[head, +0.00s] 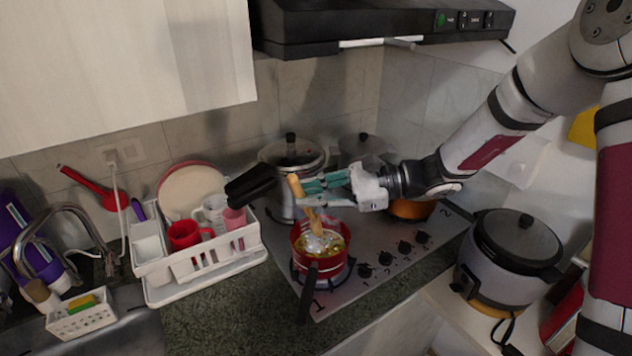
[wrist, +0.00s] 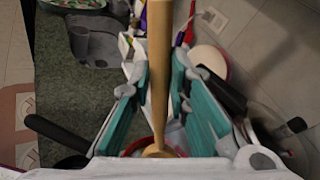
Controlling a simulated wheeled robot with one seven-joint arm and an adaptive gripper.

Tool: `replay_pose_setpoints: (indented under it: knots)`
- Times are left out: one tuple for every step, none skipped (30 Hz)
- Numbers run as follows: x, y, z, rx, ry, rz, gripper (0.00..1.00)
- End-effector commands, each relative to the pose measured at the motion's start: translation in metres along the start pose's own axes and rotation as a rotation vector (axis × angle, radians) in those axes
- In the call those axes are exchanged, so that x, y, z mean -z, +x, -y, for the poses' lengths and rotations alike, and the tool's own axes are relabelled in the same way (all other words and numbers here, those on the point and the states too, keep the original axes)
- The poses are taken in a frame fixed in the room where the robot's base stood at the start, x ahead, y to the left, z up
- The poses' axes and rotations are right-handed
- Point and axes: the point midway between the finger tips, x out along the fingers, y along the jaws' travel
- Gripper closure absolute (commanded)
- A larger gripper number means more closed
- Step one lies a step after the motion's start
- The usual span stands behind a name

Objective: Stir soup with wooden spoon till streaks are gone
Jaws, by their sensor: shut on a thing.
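My gripper (head: 328,186) is shut on the wooden spoon (head: 296,187), holding it upright by the handle. The spoon also stands between the teal finger pads in the wrist view (wrist: 159,60). Its lower end goes down into the small red pot (head: 303,266) on the front left burner. The soup (head: 330,246) inside is yellowish with pale whitish patches on its surface. The spoon's tip is hidden. The pot's dark handle (head: 306,300) points toward the front. In the wrist view the pot is mostly hidden behind the gripper.
A large steel pressure cooker (head: 291,151) stands behind the pot. An orange pan (head: 412,208) sits on the right of the hob. A white dish rack (head: 205,262) with mugs and a plate stands to the left. A rice cooker (head: 509,262) is at the right.

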Motion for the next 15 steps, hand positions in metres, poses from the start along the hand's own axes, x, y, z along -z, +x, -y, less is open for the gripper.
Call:
replay_pose_setpoints:
  knots:
    - [0.000,0.002,-0.005,-0.001,0.002,0.001,1.00]
    - [0.000,0.004,-0.007,0.000,0.002,0.002,1.00]
    - [0.001,0.005,-0.011,0.000,0.003,0.001,1.00]
    - [0.002,0.006,-0.012,0.000,0.002,0.001,1.00]
    - [0.007,0.005,-0.010,0.001,0.001,0.000,1.00]
    - [0.012,0.005,-0.009,0.001,0.000,0.000,1.00]
    - [0.015,0.005,-0.009,0.001,0.000,0.000,1.00]
    - [0.018,0.005,-0.009,0.001,0.001,0.000,1.00]
    - [0.021,0.005,-0.009,0.001,0.001,0.000,1.00]
    - [0.024,0.005,-0.009,0.001,0.002,0.000,1.00]
    - [0.027,0.005,-0.009,0.001,0.002,0.000,1.00]
    - [0.030,0.005,-0.009,0.001,0.002,0.000,1.00]
    - [0.033,0.005,-0.009,0.001,0.001,-0.001,1.00]
    - [0.036,0.005,-0.009,0.001,0.001,-0.001,1.00]
    - [0.040,0.005,-0.009,0.001,0.000,-0.001,1.00]
